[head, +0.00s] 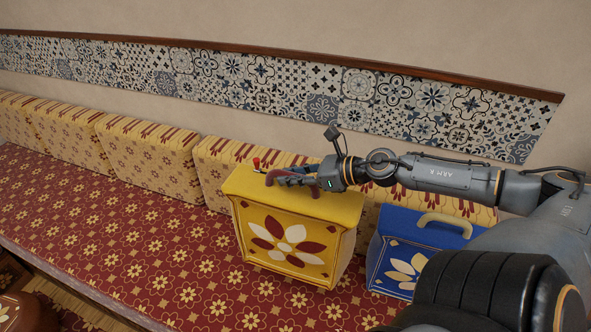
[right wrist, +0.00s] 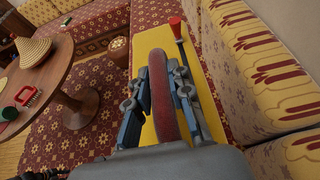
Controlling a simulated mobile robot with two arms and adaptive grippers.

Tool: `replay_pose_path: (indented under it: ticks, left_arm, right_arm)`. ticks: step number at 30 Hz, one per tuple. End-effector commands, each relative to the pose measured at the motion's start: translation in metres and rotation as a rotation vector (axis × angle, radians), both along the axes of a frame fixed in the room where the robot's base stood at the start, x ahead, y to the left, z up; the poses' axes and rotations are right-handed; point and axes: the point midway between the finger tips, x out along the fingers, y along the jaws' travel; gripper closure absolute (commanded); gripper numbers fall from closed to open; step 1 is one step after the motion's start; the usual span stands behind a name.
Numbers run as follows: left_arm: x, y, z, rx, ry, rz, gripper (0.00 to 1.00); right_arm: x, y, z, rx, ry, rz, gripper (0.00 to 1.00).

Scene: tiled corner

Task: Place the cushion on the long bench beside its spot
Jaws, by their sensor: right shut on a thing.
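The yellow cushion (head: 292,240) is a block with a white and dark red flower on its front and a dark red handle (right wrist: 164,95) on top. It is upright at the long bench (head: 130,245), over the red patterned seat; I cannot tell whether its underside touches the seat. My right gripper (head: 287,180) is shut on that handle from the right. In the right wrist view the gripper's fingers (right wrist: 160,85) stand on both sides of the handle. My left gripper is in neither view.
A blue block (head: 410,258) with a tan handle stands on the bench just right of the yellow cushion. Cream patterned back cushions (head: 150,152) line the wall. The seat to the left is clear. A round wooden table (right wrist: 45,75) with a woven cone shows in the right wrist view.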

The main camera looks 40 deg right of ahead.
Motion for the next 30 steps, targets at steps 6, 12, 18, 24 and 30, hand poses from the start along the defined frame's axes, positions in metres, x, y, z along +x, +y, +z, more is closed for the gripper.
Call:
replay_pose_path:
  ticks: [6, 12, 18, 24, 30]
  left_arm:
    - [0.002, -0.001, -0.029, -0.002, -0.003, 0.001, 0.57]
    - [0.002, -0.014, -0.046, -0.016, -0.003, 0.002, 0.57]
    - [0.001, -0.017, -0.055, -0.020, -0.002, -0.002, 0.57]
    - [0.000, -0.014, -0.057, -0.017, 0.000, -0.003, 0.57]
    - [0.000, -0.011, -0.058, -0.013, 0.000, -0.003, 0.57]
  right_arm:
    - [0.026, -0.029, -0.018, -0.001, -0.009, -0.002, 1.00]
    - [0.040, -0.045, -0.038, 0.001, -0.008, -0.003, 1.00]
    - [0.051, -0.059, -0.056, 0.001, -0.008, -0.003, 1.00]
    - [0.058, -0.067, -0.069, 0.001, -0.006, -0.002, 1.00]
    - [0.061, -0.070, -0.075, 0.000, -0.006, -0.001, 1.00]
